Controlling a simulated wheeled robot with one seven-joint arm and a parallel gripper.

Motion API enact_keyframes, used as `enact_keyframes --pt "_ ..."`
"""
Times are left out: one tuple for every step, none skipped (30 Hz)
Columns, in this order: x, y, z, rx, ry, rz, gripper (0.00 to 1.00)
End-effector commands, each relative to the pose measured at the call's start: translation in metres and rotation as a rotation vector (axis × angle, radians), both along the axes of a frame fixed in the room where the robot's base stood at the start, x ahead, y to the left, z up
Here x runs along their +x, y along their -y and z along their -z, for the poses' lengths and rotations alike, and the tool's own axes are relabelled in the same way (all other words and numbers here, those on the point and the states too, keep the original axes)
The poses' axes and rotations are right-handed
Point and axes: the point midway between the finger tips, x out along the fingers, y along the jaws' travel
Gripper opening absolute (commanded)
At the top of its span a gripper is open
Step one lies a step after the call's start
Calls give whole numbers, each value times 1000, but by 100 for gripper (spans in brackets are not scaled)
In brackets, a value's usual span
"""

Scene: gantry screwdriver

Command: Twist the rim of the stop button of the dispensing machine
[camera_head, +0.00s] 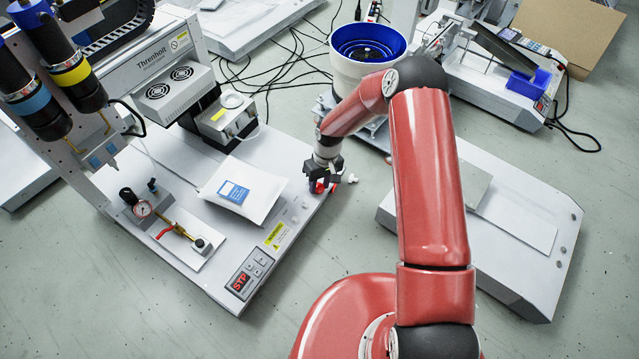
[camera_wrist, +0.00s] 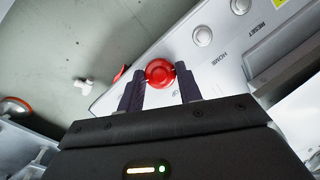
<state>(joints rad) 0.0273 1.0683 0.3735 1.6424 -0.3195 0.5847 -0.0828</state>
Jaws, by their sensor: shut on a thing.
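The dispensing machine (camera_head: 160,150) stands at the left in the head view, with a white base plate. Its red round stop button (camera_wrist: 160,73) sits at the plate's edge in the wrist view. My gripper (camera_wrist: 159,76) is shut on the button's rim, one dark finger on each side. In the head view my gripper (camera_head: 322,178) is at the right corner of the base plate, and a bit of red shows beneath it. The button is mostly hidden there by the fingers.
White HOME (camera_wrist: 202,36) and RESET (camera_wrist: 240,5) buttons line the same edge. A white packet (camera_head: 262,195) with a blue label and a STP display panel (camera_head: 250,272) are on the plate. A blue-lined bowl feeder (camera_head: 368,45) stands behind my arm. Another white machine base (camera_head: 530,225) is at right.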

Motion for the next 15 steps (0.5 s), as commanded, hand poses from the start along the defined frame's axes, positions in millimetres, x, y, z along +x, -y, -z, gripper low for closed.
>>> enact_keyframes --pt "1 1 0 7 -10 35 12" --pt "1 1 0 12 -17 56 12" --pt "1 1 0 18 -27 85 12" --pt "1 1 0 21 -33 105 12" --pt "1 1 0 26 -40 125 12" --pt "1 2 0 31 -48 149 12" --pt "1 1 0 34 -53 167 12" --pt "1 2 0 37 -60 184 12" --pt "1 2 0 41 -67 205 12" --pt "1 2 0 44 -72 221 12" --pt "1 2 1 47 -76 234 12" --pt "1 2 1 51 -82 251 12" --pt "1 2 1 53 -86 263 12" --pt "1 2 1 55 -89 273 12" --pt "1 2 1 57 -93 285 12"
